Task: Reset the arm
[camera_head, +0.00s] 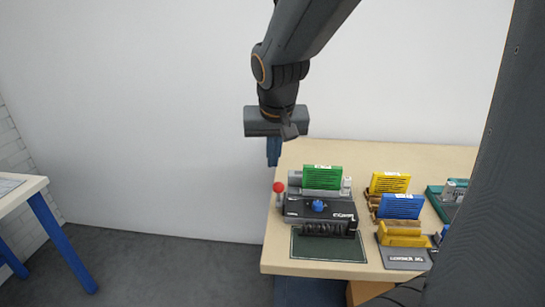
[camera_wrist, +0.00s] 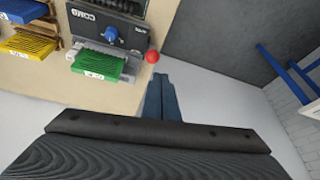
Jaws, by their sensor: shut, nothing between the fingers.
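My gripper (camera_head: 273,152) hangs from my bent arm at the table's back left corner in the head view. Its blue fingers point down and are together, with nothing between them. The fingers (camera_wrist: 161,98) also show side by side in the wrist view, over the floor just past the table's edge. The gripper is apart from the machine with the red ball knob (camera_head: 279,187), which stands close by on the table.
The wooden table (camera_head: 400,156) holds a black machine (camera_head: 318,209) with a blue knob, a green rack (camera_head: 322,177), yellow (camera_head: 390,182) and blue racks (camera_head: 400,206). Another blue-legged table (camera_head: 60,235) stands far left. Floor between the tables is clear. A white wall is behind.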

